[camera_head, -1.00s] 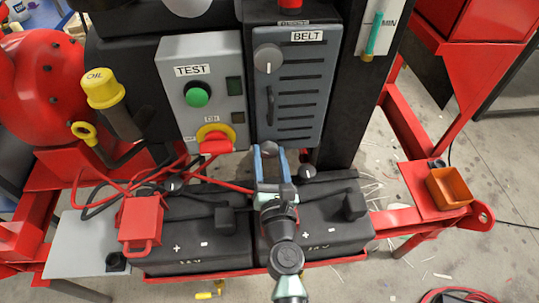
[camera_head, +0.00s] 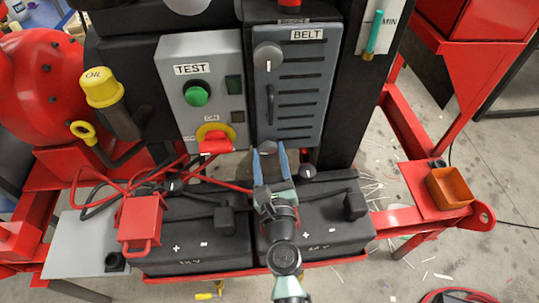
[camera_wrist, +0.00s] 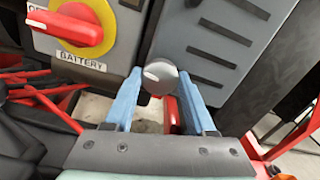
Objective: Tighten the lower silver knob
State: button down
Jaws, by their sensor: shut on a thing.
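The lower silver knob (camera_wrist: 159,76) is round and grey, at the bottom edge of the grey BELT cover; in the head view (camera_head: 269,145) it is small and partly hidden by my fingers. My gripper (camera_head: 270,152) reaches up to it from below. In the wrist view its two blue fingers stand on either side of the knob, shut on its sides. The upper silver knob (camera_head: 267,56) sits at the top left of the same BELT cover (camera_head: 296,85), its pale mark pointing down.
Left of the cover is the TEST box (camera_head: 200,95) with a red battery switch (camera_head: 216,142) on a yellow disc, close to my gripper. Red cables (camera_head: 130,178) and black batteries (camera_head: 200,240) lie below. An orange bin (camera_head: 449,188) is at the right.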

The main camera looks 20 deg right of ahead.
jog(key=n, duration=0.4)
jog(key=shift+n, duration=0.3)
jog(key=n, duration=0.5)
jog(key=shift+f+n+b, duration=0.1)
jog(key=shift+n+b, duration=0.2)
jog(key=shift+b, duration=0.1)
jog(key=n, duration=0.5)
jog(key=shift+b, duration=0.3)
jog(key=n, duration=0.4)
jog(key=shift+n+b, duration=0.3)
jog(key=shift+c, duration=1.1)
grip_release()
jog(key=v, duration=1.3)
jog(key=shift+b, duration=0.3)
